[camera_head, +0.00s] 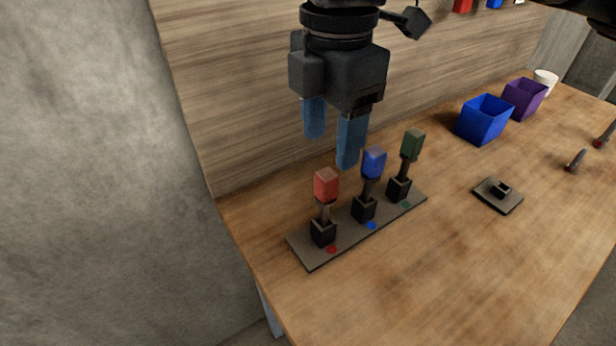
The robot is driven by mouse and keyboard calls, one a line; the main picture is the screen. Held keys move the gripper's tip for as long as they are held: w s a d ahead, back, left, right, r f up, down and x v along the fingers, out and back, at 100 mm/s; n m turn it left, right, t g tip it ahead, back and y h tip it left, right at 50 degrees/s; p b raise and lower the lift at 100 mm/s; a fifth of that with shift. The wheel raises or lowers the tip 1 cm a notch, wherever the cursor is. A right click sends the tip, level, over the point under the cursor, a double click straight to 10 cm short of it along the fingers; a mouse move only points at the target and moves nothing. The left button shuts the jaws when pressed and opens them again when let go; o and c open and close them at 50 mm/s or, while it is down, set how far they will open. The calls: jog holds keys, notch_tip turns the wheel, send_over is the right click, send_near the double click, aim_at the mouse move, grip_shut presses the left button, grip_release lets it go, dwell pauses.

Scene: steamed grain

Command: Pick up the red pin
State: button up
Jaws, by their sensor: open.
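The red pin (326,186) stands upright in the left socket of a dark rack (345,236) on the table. It has a red block head on a dark stem, and a red dot marks its socket. My gripper (332,150) points down with its two blue fingers apart and nothing between them. In the picture it is above and slightly right of the red pin's head, apart from it. The exact depth between them is hard to tell.
A blue pin (374,163) and a green pin (412,145) stand in the same rack. A small dark base (498,195), a blue bin (484,120), a purple bin (524,98) and a white cup (545,80) stand to the right. A wooden panel rises behind. The table front is clear.

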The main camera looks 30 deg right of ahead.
aim_at(327, 174)
jog(key=shift+w, duration=0.3)
jog(key=shift+w+f, duration=0.1)
jog(key=shift+f, duration=0.2)
jog(key=shift+d+f+p, duration=0.1)
jog(key=shift+f+p, duration=0.25)
jog(key=shift+f, duration=3.25)
jog(key=shift+c, duration=0.3)
grip_shut()
